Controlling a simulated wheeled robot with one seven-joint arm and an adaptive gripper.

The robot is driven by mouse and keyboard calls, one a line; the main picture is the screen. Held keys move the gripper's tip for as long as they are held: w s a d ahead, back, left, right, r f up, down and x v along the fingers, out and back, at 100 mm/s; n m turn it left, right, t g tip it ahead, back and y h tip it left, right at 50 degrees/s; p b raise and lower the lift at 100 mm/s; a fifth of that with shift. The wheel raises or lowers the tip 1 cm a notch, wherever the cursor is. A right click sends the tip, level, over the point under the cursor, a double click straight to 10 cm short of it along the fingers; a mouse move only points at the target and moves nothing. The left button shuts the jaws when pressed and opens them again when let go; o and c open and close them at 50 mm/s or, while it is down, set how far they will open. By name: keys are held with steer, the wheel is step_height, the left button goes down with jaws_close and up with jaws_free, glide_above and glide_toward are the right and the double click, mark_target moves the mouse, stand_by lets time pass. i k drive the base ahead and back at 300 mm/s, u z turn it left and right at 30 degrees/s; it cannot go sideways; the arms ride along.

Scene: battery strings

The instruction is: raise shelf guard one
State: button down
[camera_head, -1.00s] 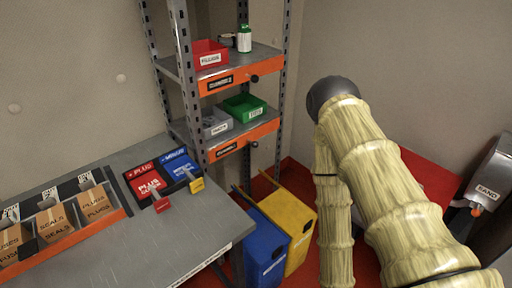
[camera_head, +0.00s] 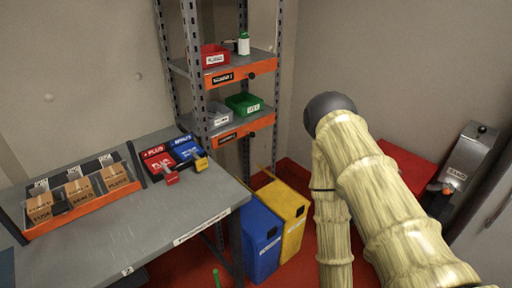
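The grey metal shelf rack stands at the back centre. The labels are too small to read, so I cannot tell which is number one. My arm, in a pale ribbed sleeve, fills the right side, apart from the rack in the picture. My gripper is not in view.
The upper shelf holds a red bin (camera_head: 214,58) and a green-capped bottle (camera_head: 243,44); the lower holds a green bin (camera_head: 244,104) and a grey bin (camera_head: 219,119). A grey workbench (camera_head: 180,212) stands front left. Blue (camera_head: 260,240) and yellow (camera_head: 290,215) bins stand below the rack.

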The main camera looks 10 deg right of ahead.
mark_target(219, 142)
steer(key=u, duration=0.2)
steer(key=i, duration=1.25)
steer(key=z, duration=0.65)
